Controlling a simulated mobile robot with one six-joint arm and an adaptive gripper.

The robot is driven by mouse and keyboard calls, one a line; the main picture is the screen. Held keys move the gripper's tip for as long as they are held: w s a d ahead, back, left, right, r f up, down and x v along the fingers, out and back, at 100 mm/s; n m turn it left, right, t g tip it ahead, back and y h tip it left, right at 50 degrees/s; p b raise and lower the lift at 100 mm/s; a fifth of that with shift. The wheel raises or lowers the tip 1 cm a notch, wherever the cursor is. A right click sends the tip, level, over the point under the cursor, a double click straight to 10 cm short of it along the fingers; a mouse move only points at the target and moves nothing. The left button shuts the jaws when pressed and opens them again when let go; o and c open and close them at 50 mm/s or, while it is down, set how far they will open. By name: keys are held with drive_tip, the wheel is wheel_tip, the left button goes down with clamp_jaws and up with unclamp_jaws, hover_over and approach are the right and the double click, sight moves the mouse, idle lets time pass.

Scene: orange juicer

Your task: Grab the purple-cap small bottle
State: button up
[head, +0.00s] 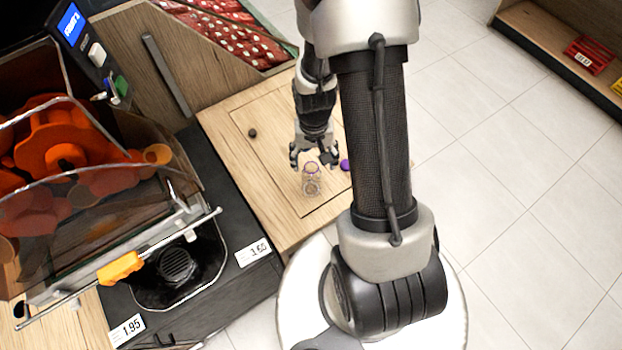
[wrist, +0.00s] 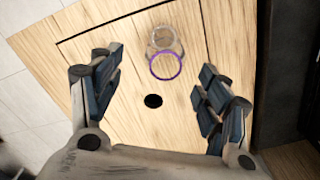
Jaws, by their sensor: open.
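A small clear bottle (head: 311,185) with a purple ring at its top stands on the light wooden counter in the head view. In the wrist view the bottle (wrist: 165,42) shows from above, with its purple ring towards me, between and slightly beyond the fingertips. My gripper (head: 314,161) is open and empty, close to the bottle at its far side in the head view. Its two fingers also show spread apart in the wrist view (wrist: 154,68). I cannot tell whether a finger touches the bottle.
A round purple object (head: 346,165) lies right of the bottle, partly hidden by my arm. A dark round hole (head: 252,133) is in the wooden panel. The orange juicer (head: 75,150) stands at left on a black counter. Tiled floor (head: 480,150) lies open at right.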

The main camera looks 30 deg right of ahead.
sight(314, 164)
wheel_tip(314, 164, down, 4)
drive_tip(key=shift+r+b, duration=0.15)
drive_tip(key=shift+b, duration=0.25)
drive_tip(key=f, duration=0.1)
drive_tip(key=f+b, duration=0.1)
drive_tip(key=f, duration=0.1)
drive_tip(key=f+b, duration=0.1)
drive_tip(key=f, duration=0.1)
drive_tip(key=shift+w+a, duration=0.15)
drive_tip(key=shift+a, duration=0.15)
drive_tip(key=shift+c, duration=0.2)
drive_tip(key=c, duration=1)
drive_tip(key=shift+r, duration=0.15)
